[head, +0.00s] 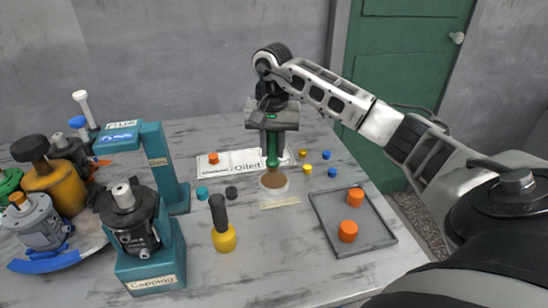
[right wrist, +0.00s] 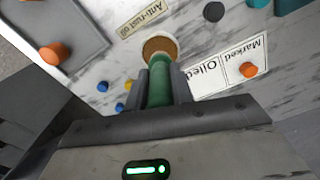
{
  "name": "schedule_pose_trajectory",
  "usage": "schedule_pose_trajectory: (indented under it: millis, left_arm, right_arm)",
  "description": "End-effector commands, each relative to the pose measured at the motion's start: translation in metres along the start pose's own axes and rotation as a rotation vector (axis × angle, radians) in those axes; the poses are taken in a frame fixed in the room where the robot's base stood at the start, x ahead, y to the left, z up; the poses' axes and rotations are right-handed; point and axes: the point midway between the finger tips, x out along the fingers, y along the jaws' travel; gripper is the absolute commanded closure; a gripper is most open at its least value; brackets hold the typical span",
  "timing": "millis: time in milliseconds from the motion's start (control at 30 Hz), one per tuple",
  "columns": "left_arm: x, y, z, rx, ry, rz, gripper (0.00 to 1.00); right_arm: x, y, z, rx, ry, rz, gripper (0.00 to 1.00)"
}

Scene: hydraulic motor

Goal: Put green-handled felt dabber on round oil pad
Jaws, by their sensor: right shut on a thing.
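The green-handled felt dabber (head: 272,158) is held upright, handle up, in my right gripper (head: 272,140). In the right wrist view its green handle (right wrist: 160,90) sits between the two fingers of the right gripper (right wrist: 164,78). The round oil pad (head: 274,183), a brown disc with a pale rim, lies on the table directly below the dabber. It also shows in the right wrist view (right wrist: 160,46), just beyond the handle. The dabber's lower end is over the pad; I cannot tell whether they touch. My left gripper is not in view.
An "Anti-rust oil" label (right wrist: 145,17) lies beside the pad. A grey tray (head: 366,240) with orange caps is at right. Small caps and white labelled cards lie behind.

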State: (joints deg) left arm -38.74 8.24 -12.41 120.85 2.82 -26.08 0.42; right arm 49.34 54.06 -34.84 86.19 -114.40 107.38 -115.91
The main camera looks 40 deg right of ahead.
Motion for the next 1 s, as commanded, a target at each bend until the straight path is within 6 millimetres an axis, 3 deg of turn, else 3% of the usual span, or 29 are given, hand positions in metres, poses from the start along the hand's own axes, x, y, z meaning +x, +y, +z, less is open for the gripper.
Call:
schedule_pose_trajectory:
  millis: [300, 733, 767, 800, 1000]
  left_arm:
    - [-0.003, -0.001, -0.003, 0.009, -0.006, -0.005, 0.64]
    - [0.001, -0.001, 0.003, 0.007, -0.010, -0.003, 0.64]
    - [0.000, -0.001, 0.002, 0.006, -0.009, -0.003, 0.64]
    - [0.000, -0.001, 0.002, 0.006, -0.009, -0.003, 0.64]
    - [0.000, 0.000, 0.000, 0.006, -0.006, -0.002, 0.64]
  right_arm:
    - [0.037, 0.003, -0.007, 0.000, -0.002, 0.002, 1.00]
    - [0.045, 0.003, -0.008, 0.000, 0.002, 0.000, 1.00]
    - [0.043, 0.003, -0.008, 0.000, 0.002, 0.000, 0.69]
    - [0.043, 0.003, -0.008, 0.000, 0.002, 0.000, 0.57]
    - [0.043, 0.003, -0.008, 0.000, 0.001, 0.001, 0.55]
